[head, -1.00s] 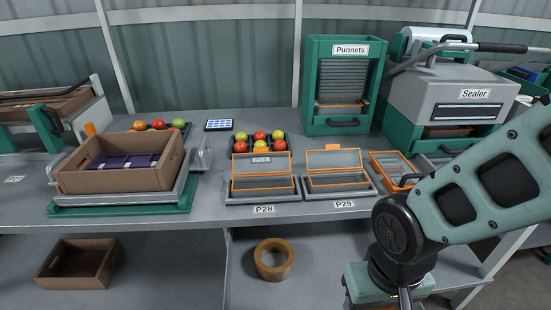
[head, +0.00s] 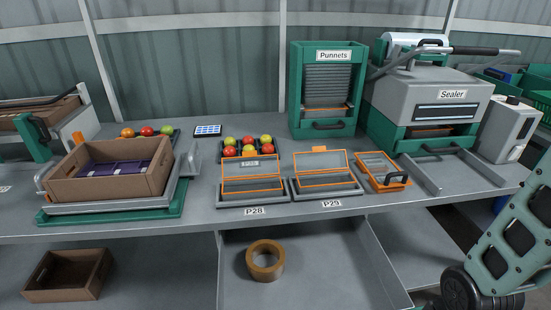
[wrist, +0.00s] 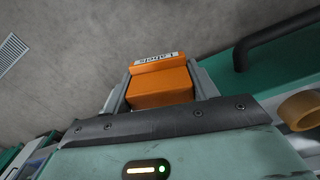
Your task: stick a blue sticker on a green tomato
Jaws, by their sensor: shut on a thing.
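The sheet of blue stickers (head: 207,130) lies on the bench in the head view. Right of it, a dark tray (head: 279,152) holds red and green tomatoes, among them a green tomato (head: 229,141) at its back left. More tomatoes (head: 146,131) sit behind the brown crate, with red, orange and green ones among them. My gripper (wrist: 160,88) shows in the wrist view. Its grey fingers are shut on an orange block (wrist: 160,88) with a white label that reads "Labels", upside down. The gripper's end is outside the head view; only part of my arm shows at lower right.
A brown crate (head: 110,183) stands at the left. Orange-rimmed punnets (head: 252,185) stand at P28 and P29. The Punnets dispenser (head: 297,95) and the Sealer (head: 440,97) stand behind. A tape roll (head: 265,261) lies below the bench top. Bare bench shows along the front edge.

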